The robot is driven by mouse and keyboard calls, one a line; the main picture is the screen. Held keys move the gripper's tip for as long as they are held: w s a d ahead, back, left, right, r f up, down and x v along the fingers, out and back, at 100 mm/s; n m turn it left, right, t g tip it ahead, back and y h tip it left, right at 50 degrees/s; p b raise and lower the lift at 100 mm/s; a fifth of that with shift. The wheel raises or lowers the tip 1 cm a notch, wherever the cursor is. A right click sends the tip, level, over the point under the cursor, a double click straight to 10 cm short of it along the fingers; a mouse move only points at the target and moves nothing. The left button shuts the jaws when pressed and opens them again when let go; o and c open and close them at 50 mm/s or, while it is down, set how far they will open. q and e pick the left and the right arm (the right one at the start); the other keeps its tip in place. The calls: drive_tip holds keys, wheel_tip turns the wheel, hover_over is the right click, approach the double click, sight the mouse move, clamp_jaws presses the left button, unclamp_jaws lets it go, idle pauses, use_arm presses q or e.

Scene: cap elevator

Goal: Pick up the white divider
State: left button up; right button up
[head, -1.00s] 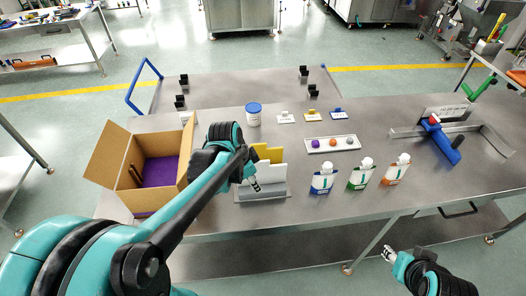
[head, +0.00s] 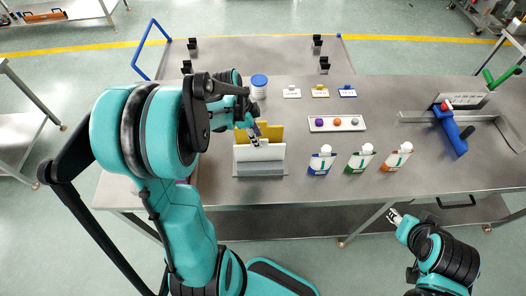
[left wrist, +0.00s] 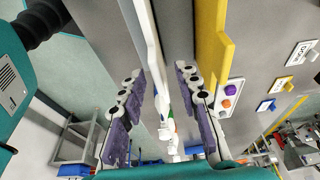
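The white divider (head: 268,153) stands upright in the metal rack (head: 262,172), in front of the yellow divider (head: 272,131). My left gripper (head: 257,140) is at the white divider's top edge. In the left wrist view, the left gripper (left wrist: 162,105) is open. The white divider (left wrist: 146,40) runs between its two purple-padded fingers, with visible gaps on both sides. The yellow divider (left wrist: 208,50) lies outside the right-hand finger. My right gripper (head: 394,216) is off the table's front edge, away from the dividers, too small to judge.
Blue, green and orange-labelled pouches (head: 358,160) stand right of the rack. A blue-lidded jar (head: 259,87) and small tagged cards (head: 320,92) are behind. A blue-handled tool (head: 450,130) lies far right.

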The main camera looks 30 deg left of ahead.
sight(263, 152)
use_arm(q)
wheel_tip(263, 152, down, 2)
drive_tip(key=shift+s+b, duration=0.15)
drive_tip(key=shift+b, duration=0.65)
drive_tip(key=b+x, duration=0.1)
drive_tip(key=x, duration=0.6)
drive_tip(key=shift+f+b, duration=0.3)
drive_tip(key=shift+f, duration=0.05)
drive_tip(key=c, duration=0.3)
clamp_jaws()
